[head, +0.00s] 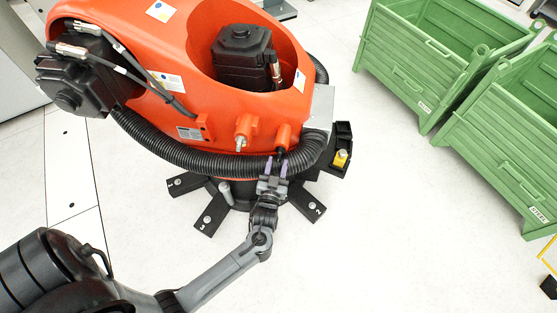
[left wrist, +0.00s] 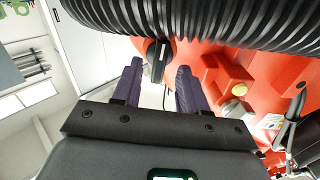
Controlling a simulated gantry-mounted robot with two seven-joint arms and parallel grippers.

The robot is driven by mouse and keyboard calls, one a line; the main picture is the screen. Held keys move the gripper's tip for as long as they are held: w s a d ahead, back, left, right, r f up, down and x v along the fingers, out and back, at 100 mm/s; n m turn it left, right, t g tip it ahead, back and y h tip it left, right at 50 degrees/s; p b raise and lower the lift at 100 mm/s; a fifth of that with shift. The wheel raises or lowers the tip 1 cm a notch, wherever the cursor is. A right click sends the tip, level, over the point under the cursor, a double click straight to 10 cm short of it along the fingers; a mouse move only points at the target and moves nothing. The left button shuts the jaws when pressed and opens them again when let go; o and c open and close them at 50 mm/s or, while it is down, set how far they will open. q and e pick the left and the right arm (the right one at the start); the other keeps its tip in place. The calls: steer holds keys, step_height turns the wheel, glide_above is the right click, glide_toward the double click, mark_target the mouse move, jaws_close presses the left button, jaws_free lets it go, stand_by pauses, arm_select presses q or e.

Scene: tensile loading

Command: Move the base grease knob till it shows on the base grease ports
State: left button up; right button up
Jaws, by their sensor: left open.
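The orange machine base (head: 190,140) carries a protruding fitting with a silver tip (head: 242,142) and, to its right, one with a black tip (head: 282,150). I cannot tell for sure which part is the base grease knob or where the grease ports are. My left gripper (head: 276,163) is open, its two purple fingers pointing up at the black hose below the black-tipped fitting. In the left wrist view, a small black part (left wrist: 158,62) shows between the open fingers, under the hose; contact is unclear. A pale round knob (left wrist: 239,90) sits right of the fingers on an orange block. My right gripper is not in view.
The thick ribbed black hose (head: 190,158) wraps the base and also shows in the left wrist view (left wrist: 210,18). Black feet (head: 210,215) spread on the floor. A yellow piece (head: 341,158) sits in a black bracket at right. Green crates (head: 445,60) stand right; the floor between is clear.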

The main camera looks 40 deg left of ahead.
mark_target(279, 158)
arm_select(q)
steer(key=shift+b+x, duration=0.4)
steer(key=shift+x, duration=1.1)
steer(key=shift+c, duration=0.3)
jaws_close()
